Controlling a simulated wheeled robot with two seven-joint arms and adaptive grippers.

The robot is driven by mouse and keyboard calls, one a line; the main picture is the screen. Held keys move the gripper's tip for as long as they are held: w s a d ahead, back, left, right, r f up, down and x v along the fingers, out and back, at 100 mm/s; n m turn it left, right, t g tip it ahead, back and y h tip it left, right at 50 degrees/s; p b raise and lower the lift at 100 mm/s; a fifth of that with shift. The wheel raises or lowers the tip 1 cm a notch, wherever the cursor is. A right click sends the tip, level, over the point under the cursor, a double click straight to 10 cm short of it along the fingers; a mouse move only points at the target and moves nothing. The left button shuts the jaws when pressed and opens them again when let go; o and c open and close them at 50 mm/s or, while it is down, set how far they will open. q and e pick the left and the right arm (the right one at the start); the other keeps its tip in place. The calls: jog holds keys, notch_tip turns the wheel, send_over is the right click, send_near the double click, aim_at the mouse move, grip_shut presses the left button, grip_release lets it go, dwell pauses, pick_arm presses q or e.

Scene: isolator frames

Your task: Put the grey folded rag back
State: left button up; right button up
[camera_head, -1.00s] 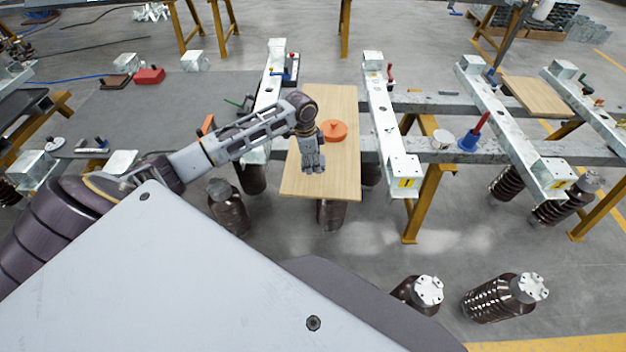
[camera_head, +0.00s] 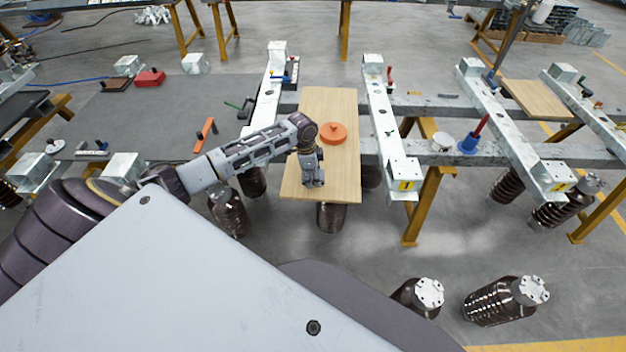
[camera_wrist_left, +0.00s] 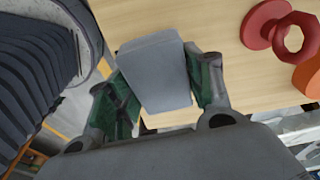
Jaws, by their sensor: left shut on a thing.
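The grey folded rag (camera_wrist_left: 155,65) is a flat grey block in the left wrist view, between the green-padded fingers of my left gripper (camera_wrist_left: 160,75). The gripper is shut on it. In the head view my left gripper (camera_head: 313,180) is over the near part of the light wooden board (camera_head: 342,108); the rag is hard to make out there. The board also fills much of the left wrist view (camera_wrist_left: 225,65). I cannot tell whether the rag touches the board. My right gripper is not in view.
A round orange object (camera_head: 333,133) sits on the board just beyond my gripper. A red ringed piece (camera_wrist_left: 265,25) shows at the upper right in the wrist view. Metal beams (camera_head: 380,110) flank the board. The board's near end is clear.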

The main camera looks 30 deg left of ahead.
pick_arm(q)
jog(key=shift+f+p, duration=0.45)
jog(key=shift+f, duration=1.1)
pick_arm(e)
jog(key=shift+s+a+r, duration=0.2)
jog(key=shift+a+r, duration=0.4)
pick_arm(q)
jog(key=o, duration=0.9)
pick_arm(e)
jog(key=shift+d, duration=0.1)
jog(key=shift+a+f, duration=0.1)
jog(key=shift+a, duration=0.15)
